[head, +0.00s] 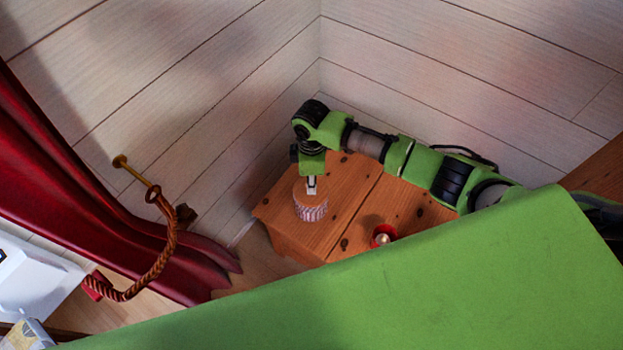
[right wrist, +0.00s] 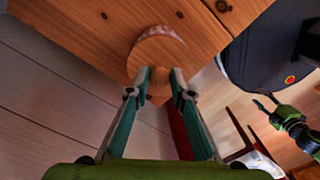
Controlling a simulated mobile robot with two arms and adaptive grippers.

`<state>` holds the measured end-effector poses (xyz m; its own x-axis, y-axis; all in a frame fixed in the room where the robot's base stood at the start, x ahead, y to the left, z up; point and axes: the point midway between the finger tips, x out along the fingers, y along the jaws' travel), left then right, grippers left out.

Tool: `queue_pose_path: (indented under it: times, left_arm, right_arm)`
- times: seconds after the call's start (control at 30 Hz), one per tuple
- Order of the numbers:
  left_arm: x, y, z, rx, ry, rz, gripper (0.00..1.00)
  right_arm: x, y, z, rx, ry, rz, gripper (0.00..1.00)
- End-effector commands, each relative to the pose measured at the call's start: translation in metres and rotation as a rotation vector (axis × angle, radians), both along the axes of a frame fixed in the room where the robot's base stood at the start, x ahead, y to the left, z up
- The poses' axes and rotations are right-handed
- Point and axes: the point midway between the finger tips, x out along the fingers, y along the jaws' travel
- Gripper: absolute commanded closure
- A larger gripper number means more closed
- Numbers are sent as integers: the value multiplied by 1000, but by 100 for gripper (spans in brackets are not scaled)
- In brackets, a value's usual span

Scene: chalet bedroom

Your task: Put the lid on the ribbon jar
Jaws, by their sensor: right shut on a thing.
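The ribbon jar (head: 312,213), with pink and white bands, stands near the left edge of the wooden cabinet top. The round wooden lid (head: 301,193) is over its mouth; it also shows in the right wrist view (right wrist: 158,55), with a strip of the jar (right wrist: 166,33) beyond its edge. My right gripper (head: 311,184) is above the jar, its fingertips (right wrist: 160,75) shut on the lid's round wooden knob. I cannot tell whether the lid rests on the rim or is slightly above it. My left gripper (right wrist: 266,104) seems to show, small, at the right of the right wrist view; its jaws are unclear.
A red candle holder (head: 383,236) stands on the cabinet top (head: 350,190), right of the jar. Plank walls (head: 420,60) meet behind the cabinet. A red curtain (head: 60,180) with a braided tieback (head: 160,262) hangs at the left.

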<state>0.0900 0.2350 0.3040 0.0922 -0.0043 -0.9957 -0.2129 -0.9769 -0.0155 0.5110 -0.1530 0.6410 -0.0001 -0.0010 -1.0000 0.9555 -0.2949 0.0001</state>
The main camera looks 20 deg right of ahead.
Motion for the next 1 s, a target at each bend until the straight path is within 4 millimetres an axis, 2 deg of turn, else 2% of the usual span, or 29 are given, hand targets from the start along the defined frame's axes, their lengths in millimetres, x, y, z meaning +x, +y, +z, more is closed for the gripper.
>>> queue_pose_path:
  times: [1.0]
  left_arm:
    - [-1,0,9,0,2,0,60]
  right_arm:
    - [0,0,1,1,-1,0,100]
